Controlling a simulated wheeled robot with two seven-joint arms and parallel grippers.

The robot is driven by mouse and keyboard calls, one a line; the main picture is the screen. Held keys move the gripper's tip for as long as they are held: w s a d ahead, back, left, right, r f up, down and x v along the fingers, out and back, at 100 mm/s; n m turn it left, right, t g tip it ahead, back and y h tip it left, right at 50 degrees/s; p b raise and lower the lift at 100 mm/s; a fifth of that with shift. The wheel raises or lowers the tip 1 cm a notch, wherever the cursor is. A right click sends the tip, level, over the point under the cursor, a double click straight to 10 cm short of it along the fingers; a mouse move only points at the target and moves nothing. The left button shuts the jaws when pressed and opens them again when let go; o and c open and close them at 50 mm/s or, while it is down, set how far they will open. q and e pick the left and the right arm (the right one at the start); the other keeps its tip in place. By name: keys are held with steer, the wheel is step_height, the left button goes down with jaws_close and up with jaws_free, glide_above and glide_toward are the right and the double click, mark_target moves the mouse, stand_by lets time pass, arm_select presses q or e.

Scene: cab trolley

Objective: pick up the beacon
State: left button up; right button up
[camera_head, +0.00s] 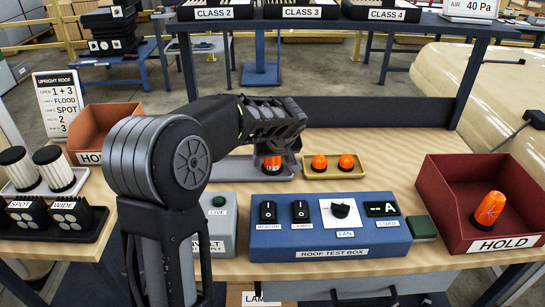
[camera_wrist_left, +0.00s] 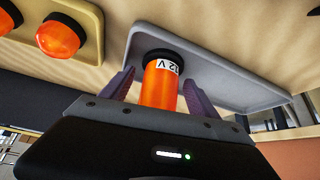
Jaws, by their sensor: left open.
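An orange beacon (camera_wrist_left: 159,88) with a black base and a white label reading 12 V stands on a grey tray (camera_wrist_left: 215,75). In the head view the beacon (camera_head: 272,164) shows just below my left gripper (camera_head: 273,150), which reaches down over the grey tray (camera_head: 229,167). In the wrist view the two fingers of my left gripper (camera_wrist_left: 160,95) are apart, one on each side of the beacon. A gap shows beside the beacon, so the fingers look open around it. My right gripper is not in view.
A tan tray (camera_head: 332,172) with two small orange lamps sits right of the grey tray. The blue roof test box (camera_head: 330,252) stands in front. A red HOLD bin (camera_head: 460,195) with an orange beacon (camera_head: 489,208) is at right. A shelf post (camera_head: 470,75) rises behind.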

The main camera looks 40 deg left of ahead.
arm_select(q)
steer(key=shift+c, duration=0.4)
steer(key=c, duration=1.3)
steer(key=shift+r, duration=0.15)
step_height(320, 180, up, 10)
steer(key=shift+f, duration=0.1)
